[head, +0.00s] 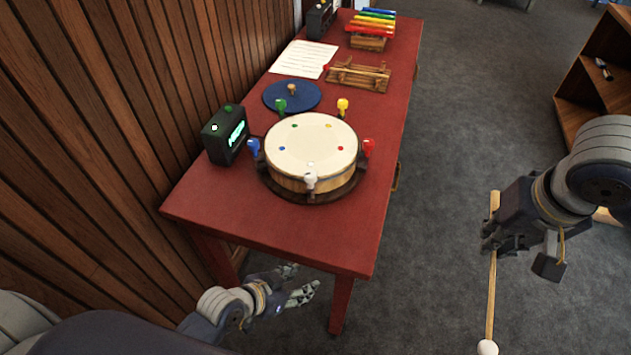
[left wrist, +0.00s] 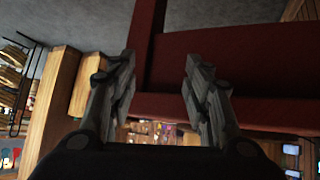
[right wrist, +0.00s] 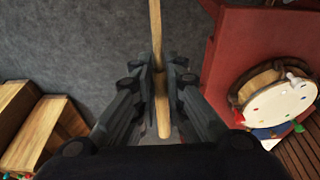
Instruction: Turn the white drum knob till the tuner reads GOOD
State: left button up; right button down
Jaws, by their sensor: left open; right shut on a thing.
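The drum (head: 312,150) with a cream head stands on the red table; its white knob (head: 310,180) is on the near rim. Blue, green, yellow and red knobs also sit around the rim. The tuner (head: 226,135) is a dark box left of the drum with a lit green screen, whose text I cannot read. My left gripper (head: 300,284) is open and empty, below the table's near edge. My right gripper (head: 493,243) is shut on a wooden mallet (head: 491,300) with a white ball head, right of the table. The drum and white knob (right wrist: 291,77) also show in the right wrist view.
The red table (head: 250,220) also holds a blue disc (head: 292,96), a paper sheet (head: 304,59), a wooden frame (head: 358,75) and a colored xylophone (head: 372,27). A wood-panelled wall (head: 110,100) runs along its left. A wooden shelf (head: 590,80) stands right; the floor between is clear.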

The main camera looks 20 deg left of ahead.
aim_at(307, 178)
pick_arm(q)
jog(key=w+r+t+h, duration=0.1)
jog(key=w+r+t, duration=0.1)
jog(key=r, duration=0.2)
jog(key=w+r+t+h, duration=0.1)
jog(key=r, duration=0.3)
jog(key=w+r+t, duration=0.2)
jog(key=r, duration=0.2)
jog(key=shift+w+d+r+m+t+h, duration=0.3)
jog(key=shift+w+h, duration=0.05)
jog(key=shift+h, duration=0.05)
jog(key=w+a+r+n+t+y, duration=0.2)
jog(key=w+a+r+t, duration=0.15)
jog(key=a, duration=0.35)
jog(key=shift+y, duration=0.3)
jog(key=x, duration=1.1)
jog(key=shift+w+d, duration=0.25)
jog(key=shift+d, duration=0.1)
jog(key=shift+r, duration=0.1)
jog(key=c, duration=1.1)
